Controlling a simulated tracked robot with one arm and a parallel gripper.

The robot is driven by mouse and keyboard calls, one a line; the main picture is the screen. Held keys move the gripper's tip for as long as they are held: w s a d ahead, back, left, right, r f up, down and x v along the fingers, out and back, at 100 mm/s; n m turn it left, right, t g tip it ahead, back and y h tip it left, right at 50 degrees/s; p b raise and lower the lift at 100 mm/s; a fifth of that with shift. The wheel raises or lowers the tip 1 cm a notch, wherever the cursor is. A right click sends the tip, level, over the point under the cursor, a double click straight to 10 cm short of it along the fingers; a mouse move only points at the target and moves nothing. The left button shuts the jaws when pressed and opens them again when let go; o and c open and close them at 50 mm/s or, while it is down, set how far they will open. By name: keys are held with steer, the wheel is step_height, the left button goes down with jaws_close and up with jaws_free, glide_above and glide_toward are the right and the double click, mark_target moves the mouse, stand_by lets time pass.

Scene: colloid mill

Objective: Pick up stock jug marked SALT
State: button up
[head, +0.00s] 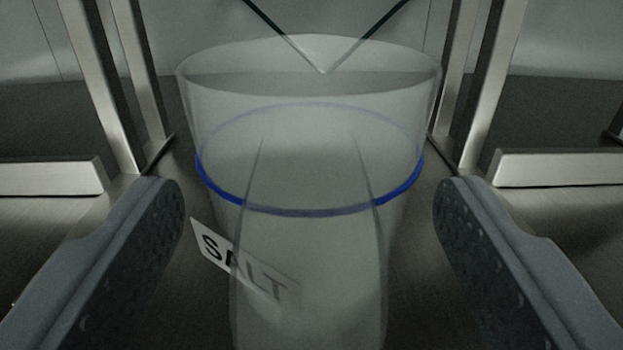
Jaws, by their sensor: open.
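The stock jug (310,245) is a clear, upright vessel with a wide rim and a blue ring around it. A white label reading SALT (245,270) is on its lower left side, partly seen through the clear wall. My gripper (308,215) is open, with one dark padded finger on each side of the jug. Gaps show between both fingers and the jug, so neither finger appears to touch it. The jug's base is cut off by the lower edge of the view.
Metal frame legs and bars stand close on the left (75,178) and right (555,168), beyond my fingers. A dark metal surface (415,270) lies around the jug. A pale wall is behind.

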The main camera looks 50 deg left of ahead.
jaws_close()
steer(key=shift+r, duration=0.15)
